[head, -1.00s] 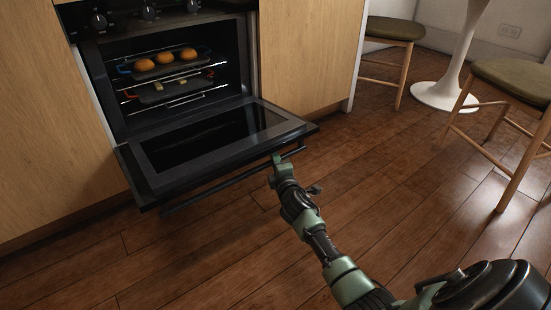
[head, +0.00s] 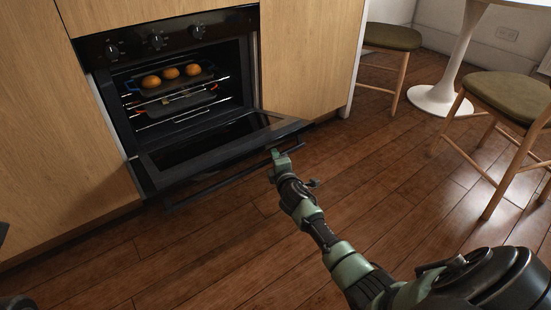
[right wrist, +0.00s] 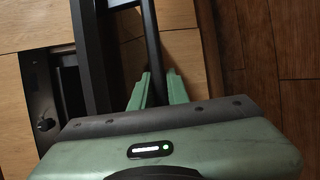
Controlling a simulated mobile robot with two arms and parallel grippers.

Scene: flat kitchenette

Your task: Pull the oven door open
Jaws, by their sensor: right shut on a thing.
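The oven (head: 112,85) is set into the wood cabinets at left in the head view. Its black glass door (head: 215,140) is folded down, well open, its free edge toward me. The bar handle (head: 225,183) runs along that edge. My right gripper (head: 280,155) is shut on the handle near its right end. In the right wrist view, the green fingers (right wrist: 160,88) are beside the dark handle bar (right wrist: 151,45); their tips are partly hidden. My left gripper is not in view.
Oven racks hold a tray with several round orange items (head: 171,76). Two wooden stools, one near (head: 515,95) and one far (head: 390,37), stand at right by a white pedestal table (head: 440,95). The wood floor (head: 370,200) between is clear.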

